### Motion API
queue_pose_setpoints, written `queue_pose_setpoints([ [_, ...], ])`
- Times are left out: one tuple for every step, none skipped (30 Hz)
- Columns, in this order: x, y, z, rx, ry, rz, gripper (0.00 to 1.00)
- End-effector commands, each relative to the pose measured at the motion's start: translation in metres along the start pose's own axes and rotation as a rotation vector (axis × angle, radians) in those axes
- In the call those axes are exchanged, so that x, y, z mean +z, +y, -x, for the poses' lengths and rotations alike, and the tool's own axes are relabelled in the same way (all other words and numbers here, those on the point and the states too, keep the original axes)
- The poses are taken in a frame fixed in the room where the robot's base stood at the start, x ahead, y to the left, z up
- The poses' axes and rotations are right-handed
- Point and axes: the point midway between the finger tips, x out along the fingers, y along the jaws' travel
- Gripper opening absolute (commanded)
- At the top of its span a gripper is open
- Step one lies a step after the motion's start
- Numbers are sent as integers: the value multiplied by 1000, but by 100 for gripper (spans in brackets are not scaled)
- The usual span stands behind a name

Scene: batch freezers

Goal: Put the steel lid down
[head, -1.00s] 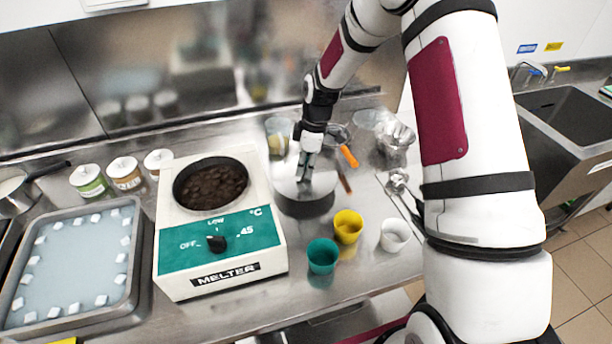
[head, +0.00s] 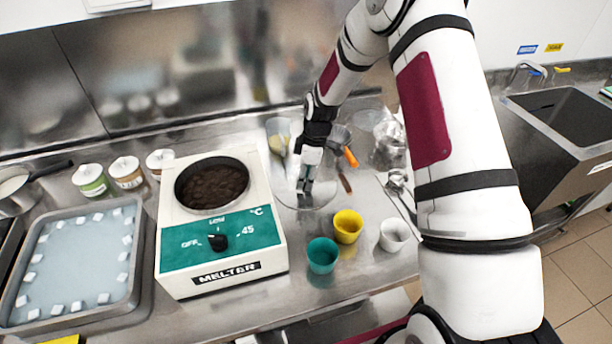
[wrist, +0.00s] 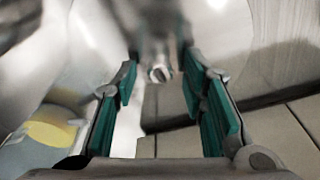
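The steel lid (head: 292,199) is a shiny round disc, low over or on the steel counter, right of the melter; I cannot fully tell whether its rim touches all round. My gripper (head: 305,188) points down at its middle. In the wrist view, the lid's small knob (wrist: 160,73) shows between the green-padded fingers of my gripper (wrist: 161,80). The fingers stand apart, with a gap visible on both sides of the knob. The lid's surface is blurred there.
The white melter (head: 223,282) with a dark-filled pan stands left. Green (head: 322,256), yellow (head: 347,227) and white (head: 394,235) cups stand close in front. Behind and right are an orange-handled tool (head: 351,157), a metal jug (head: 388,140) and utensils.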

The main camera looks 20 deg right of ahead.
Motion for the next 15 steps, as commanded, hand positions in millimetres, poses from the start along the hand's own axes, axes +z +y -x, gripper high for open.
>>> queue_pose_setpoints([
  [0,0,0,0,0,0,38],
  [0,0,0,0,0,0,38],
  [0,0,0,0,0,0,38],
  [0,0,1,1,0,0,38],
  [0,0,2,1,0,0,38],
  [-1,0,4,2,0,0,38],
  [-1,1,7,2,1,0,38],
  [-1,1,10,3,1,0,38],
  [-1,1,14,2,1,-1,38],
  [-1,2,18,3,1,0,38],
  [-1,2,24,4,1,0,38],
  [-1,2,31,5,1,0,38],
  [-1,3,37,5,1,0,38],
  [-1,3,43,5,1,0,38],
  [-1,2,52,5,1,0,38],
])
